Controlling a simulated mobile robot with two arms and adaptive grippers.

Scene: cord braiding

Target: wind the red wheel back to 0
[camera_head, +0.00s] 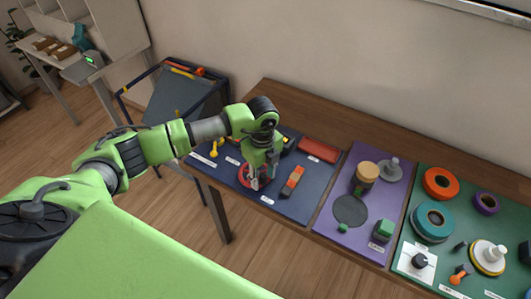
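The red wheel (243,178) is on the dark blue mat (295,207) at the left part of the table. Part of its rim shows, and the rest is hidden behind my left gripper. My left gripper (257,182) points down over the wheel, its fingertips at or just above it. I cannot tell whether the fingers are closed on anything. The scale and the 0 mark of the wheel cannot be read here. My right gripper is not in view.
An orange-and-grey piece (292,181) stands close right of the gripper. A red block (318,150) lies behind, and a yellow piece (214,150) is to the left. Purple (327,218) and green (408,238) mats with several round parts fill the right.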

